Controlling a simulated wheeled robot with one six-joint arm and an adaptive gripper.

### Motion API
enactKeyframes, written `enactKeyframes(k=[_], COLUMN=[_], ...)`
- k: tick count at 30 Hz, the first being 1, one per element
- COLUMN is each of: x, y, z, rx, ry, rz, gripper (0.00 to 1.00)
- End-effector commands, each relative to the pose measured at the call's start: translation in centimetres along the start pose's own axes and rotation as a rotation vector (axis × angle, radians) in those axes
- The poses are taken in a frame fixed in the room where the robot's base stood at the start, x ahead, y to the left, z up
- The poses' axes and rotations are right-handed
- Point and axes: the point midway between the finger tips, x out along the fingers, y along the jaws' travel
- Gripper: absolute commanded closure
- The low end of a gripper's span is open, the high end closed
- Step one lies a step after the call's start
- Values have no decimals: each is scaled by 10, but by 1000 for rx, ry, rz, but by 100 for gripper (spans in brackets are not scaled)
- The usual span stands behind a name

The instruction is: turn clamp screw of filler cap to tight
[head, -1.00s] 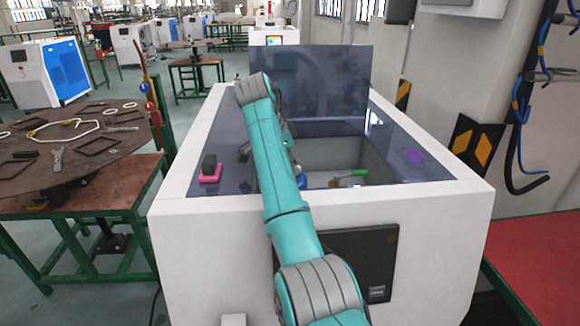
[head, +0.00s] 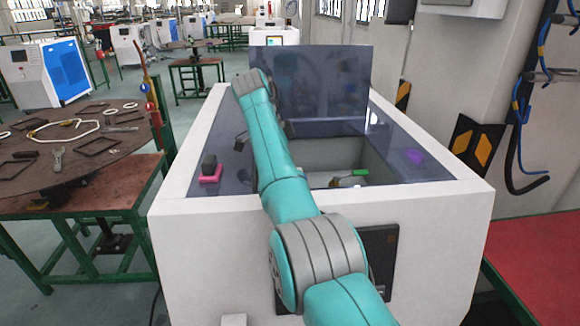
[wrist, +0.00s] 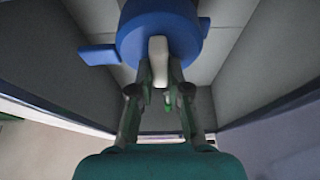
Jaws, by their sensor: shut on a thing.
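In the wrist view the blue filler cap (wrist: 185,32) is at the top centre, with side lugs; the left one is the more visible. A pale, upright clamp screw (wrist: 158,48) stands out from its middle. My gripper (wrist: 160,78) has its fingertips closed on the lower end of this screw, one on each side. The contact itself is partly hidden by the fingers. In the head view my teal arm hides the gripper, the cap and the screw.
The white generator housing (head: 220,243) has an open bay with a raised dark lid (head: 325,80). A black block on a pink base (head: 210,178) sits on the left top. Grey bay walls (wrist: 75,55) flank the cap.

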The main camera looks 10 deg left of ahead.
Motion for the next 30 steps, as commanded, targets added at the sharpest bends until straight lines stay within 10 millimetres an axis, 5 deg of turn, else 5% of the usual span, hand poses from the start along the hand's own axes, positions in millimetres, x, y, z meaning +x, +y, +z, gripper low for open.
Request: enactKeyframes(k=[8, 9, 12, 23, 30], x=[0, 0, 0, -5, -37], y=[0, 0, 0, 0, 0], z=[1, 1, 1, 0, 0], rx=[0, 0, 0, 0, 0], ry=[-1, -1, 0, 0, 0], rz=[0, 0, 0, -1, -1], gripper=[100, 76, 58, 58, 58])
